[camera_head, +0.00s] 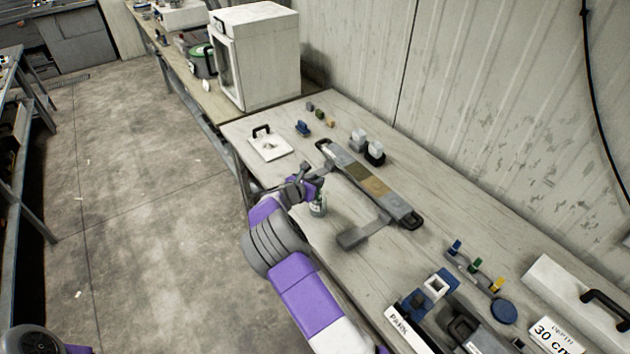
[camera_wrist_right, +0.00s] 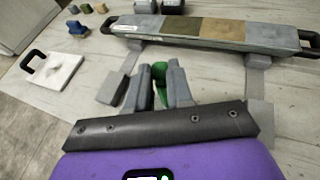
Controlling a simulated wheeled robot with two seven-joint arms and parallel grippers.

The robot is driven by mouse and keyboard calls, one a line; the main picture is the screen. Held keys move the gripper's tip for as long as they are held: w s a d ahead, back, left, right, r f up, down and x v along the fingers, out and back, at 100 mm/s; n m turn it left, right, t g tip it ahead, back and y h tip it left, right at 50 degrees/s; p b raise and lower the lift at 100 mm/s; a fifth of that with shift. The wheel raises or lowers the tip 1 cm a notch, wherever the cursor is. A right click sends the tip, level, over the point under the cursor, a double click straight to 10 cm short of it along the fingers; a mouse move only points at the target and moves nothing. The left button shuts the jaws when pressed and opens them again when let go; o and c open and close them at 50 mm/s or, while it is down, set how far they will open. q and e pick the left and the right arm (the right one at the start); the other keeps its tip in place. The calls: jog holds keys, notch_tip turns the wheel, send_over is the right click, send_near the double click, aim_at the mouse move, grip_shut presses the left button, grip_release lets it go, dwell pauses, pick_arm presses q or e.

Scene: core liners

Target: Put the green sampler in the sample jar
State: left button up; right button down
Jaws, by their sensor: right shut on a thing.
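My right gripper (camera_head: 308,182) is over the near-left part of the workbench. In the right wrist view, its two grey fingers (camera_wrist_right: 160,88) are shut on the green sampler (camera_wrist_right: 160,72), of which only a narrow green strip shows between them. A small glassy, greenish jar (camera_head: 318,208), which I take for the sample jar, stands just below the gripper in the head view. The fingers hide the place where sampler and jar would meet, so I cannot tell whether the sampler is inside it. My left gripper is out of view.
A long core tray (camera_head: 372,187) on grey supports lies beside the gripper. A rack with blue, green and yellow pieces (camera_head: 475,265) stands front right. A white oven (camera_head: 262,60) stands at the back.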

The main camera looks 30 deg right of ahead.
jog(key=shift+f, duration=0.3)
jog(key=c, duration=1)
grip_release()
jog(key=shift+r, duration=0.15)
